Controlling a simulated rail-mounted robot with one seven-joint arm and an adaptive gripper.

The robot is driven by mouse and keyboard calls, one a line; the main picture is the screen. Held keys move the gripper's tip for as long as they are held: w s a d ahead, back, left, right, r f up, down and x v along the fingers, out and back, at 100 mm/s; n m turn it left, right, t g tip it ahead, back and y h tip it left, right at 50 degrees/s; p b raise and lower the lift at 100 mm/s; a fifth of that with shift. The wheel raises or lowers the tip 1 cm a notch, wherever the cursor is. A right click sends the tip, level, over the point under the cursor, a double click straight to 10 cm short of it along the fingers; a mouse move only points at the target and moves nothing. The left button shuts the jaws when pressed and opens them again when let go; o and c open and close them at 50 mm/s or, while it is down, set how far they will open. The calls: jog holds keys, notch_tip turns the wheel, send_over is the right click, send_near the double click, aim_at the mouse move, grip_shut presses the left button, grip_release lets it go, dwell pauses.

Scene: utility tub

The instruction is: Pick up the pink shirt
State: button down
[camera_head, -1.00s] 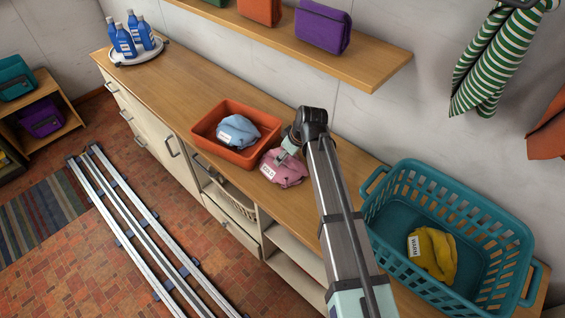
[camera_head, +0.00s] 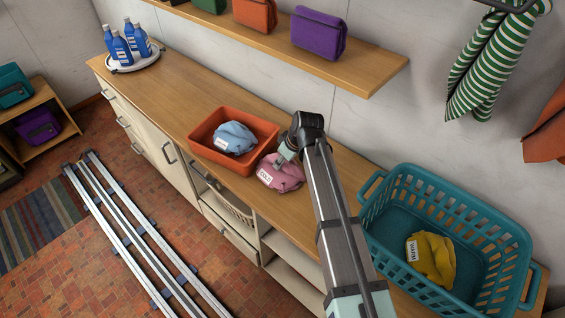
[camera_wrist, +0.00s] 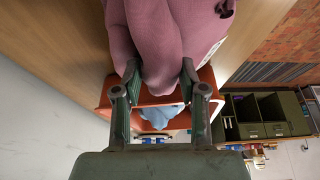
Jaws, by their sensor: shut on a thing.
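The pink shirt (camera_head: 286,181), a bundled cloth with a white label reading COLD, is at the front edge of the wooden counter, just right of the orange tray (camera_head: 262,125). My gripper (camera_head: 287,156) reaches it from above and behind. In the wrist view, my gripper (camera_wrist: 156,84) is shut on a fold of the pink shirt (camera_wrist: 152,35), which bulges between the two fingers. I cannot tell whether the shirt's underside touches the counter. A blue cloth (camera_head: 235,138) with a white label lies in the orange tray.
A teal basket (camera_head: 505,236) with a yellow cloth (camera_head: 435,258) stands at right on the counter (camera_head: 185,95). Blue bottles (camera_head: 125,45) stand on a round tray at the far left. A shelf (camera_head: 375,75) with pouches is above. The counter left of the orange tray is clear.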

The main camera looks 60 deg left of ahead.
jog(key=shift+r+b, duration=0.35)
jog(key=shift+r, duration=0.25)
notch_tip(320, 180, up, 2)
jog(key=shift+b, duration=0.5)
jog(key=s+d+b, duration=0.2)
jog(key=s+d, duration=0.1)
jog(key=d, duration=0.5)
jog(key=s+d+b, duration=0.2)
jog(key=s+d, duration=0.1)
jog(key=d, duration=0.6)
jog(key=shift+w, duration=0.1)
